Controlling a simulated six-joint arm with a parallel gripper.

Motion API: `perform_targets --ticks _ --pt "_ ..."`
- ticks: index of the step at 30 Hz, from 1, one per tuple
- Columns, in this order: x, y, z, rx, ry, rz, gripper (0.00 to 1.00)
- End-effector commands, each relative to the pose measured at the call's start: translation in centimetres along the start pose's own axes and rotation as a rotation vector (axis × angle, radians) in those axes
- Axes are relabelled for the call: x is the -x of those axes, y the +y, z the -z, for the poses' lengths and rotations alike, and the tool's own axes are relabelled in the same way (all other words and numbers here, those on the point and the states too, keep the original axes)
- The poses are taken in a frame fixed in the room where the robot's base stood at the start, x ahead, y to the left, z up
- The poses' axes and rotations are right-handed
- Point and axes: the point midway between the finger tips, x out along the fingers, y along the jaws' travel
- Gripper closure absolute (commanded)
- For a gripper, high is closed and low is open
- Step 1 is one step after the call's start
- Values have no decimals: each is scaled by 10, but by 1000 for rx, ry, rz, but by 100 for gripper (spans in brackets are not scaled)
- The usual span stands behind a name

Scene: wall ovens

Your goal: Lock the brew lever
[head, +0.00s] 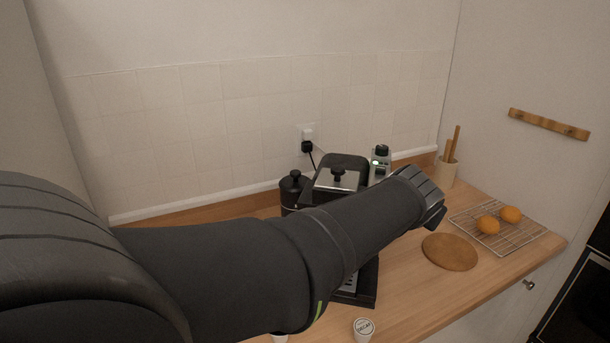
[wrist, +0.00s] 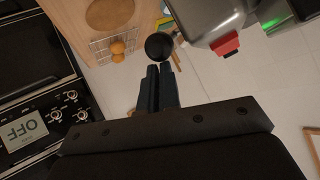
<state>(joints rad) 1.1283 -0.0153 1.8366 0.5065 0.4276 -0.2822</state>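The coffee machine (head: 337,180), black with a silver top plate and a dark knob, stands on the counter, largely hidden behind my arm in the head view. In the wrist view a rounded silver body (wrist: 205,20) with a red tab (wrist: 226,45) shows at the top. A black round knob (wrist: 158,46), which looks like the end of the brew lever, is just left of it. My gripper (wrist: 158,70) points at this knob, its two dark fingers together with only a thin gap. Nothing shows between them. I cannot tell whether they touch the knob. The head view hides the fingertips.
A round wooden board (head: 450,252) and a wire rack (head: 508,236) with two oranges lie on the right of the counter. A utensil pot (head: 447,172) and a device with a green light (head: 380,166) stand behind. A white-topped capsule (head: 364,328) is at the front edge.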

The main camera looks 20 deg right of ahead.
Motion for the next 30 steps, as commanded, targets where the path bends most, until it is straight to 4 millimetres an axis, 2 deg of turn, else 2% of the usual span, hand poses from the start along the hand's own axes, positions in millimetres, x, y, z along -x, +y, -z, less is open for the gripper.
perform_targets --ticks 1,3,13,25,30 --pt "-3 2 -11 -1 -24 -1 100" --pt "-4 4 -15 -1 -28 0 100" --pt "-6 6 -20 2 -33 -1 100" --pt "-6 6 -20 2 -34 -1 100" --pt "-2 7 -5 2 -24 -2 100"
